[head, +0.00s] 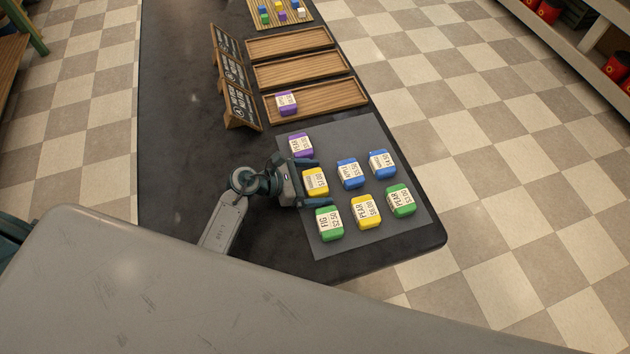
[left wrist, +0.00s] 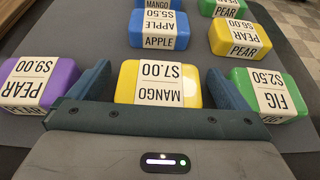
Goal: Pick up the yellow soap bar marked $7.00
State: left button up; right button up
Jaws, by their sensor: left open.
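The yellow soap bar marked $7.00 (head: 315,182) lies on the grey mat (head: 370,135); its label reads MANGO in the left wrist view (left wrist: 158,83). My left gripper (head: 322,182) is open, with one finger on each side of this bar. In the left wrist view, the gripper (left wrist: 160,90) has the bar between its fingers, and I cannot tell whether they touch it. My right gripper is not in view.
A purple bar (head: 301,145) and a green FIG bar (head: 328,222) lie close outside the fingers. Blue bars (head: 350,173), another yellow bar (head: 366,210) and a green PEAR bar (head: 401,200) lie beyond. Wooden trays (head: 301,70) stand farther back, near dark signs (head: 236,85).

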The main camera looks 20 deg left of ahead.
pick_arm(q)
jog(key=c, duration=1.1)
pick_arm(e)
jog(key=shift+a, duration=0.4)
pick_arm(q)
jog(key=shift+r, duration=0.1)
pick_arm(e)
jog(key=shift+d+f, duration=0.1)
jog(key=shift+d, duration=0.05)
